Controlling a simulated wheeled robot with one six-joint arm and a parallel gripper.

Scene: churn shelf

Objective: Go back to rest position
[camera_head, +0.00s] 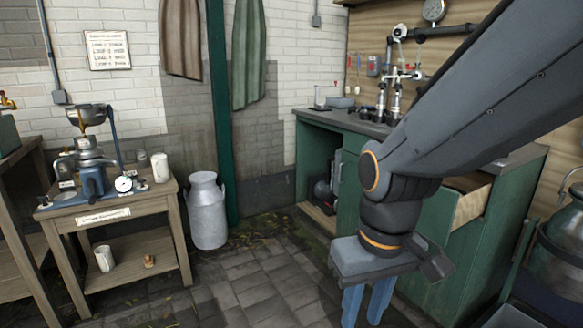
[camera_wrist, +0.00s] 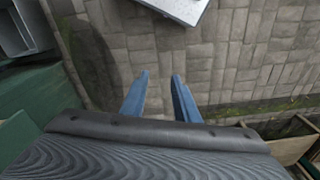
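My gripper (camera_head: 367,303) hangs pointing down at the lower right of the head view, in front of the green cabinet (camera_head: 466,247). Its two blue fingers are apart with nothing between them. The wrist view shows the same open fingers of my gripper (camera_wrist: 160,80) above the stone-paved floor (camera_wrist: 222,50). My arm reaches in from the upper right and bends at the wrist in the head view.
A metal milk can (camera_head: 207,212) stands on the floor beside a green post (camera_head: 222,110). A wooden stand (camera_head: 130,207) at left bears a separator machine (camera_head: 90,150). An open drawer (camera_head: 468,203) juts from the cabinet near my arm. The middle floor is clear.

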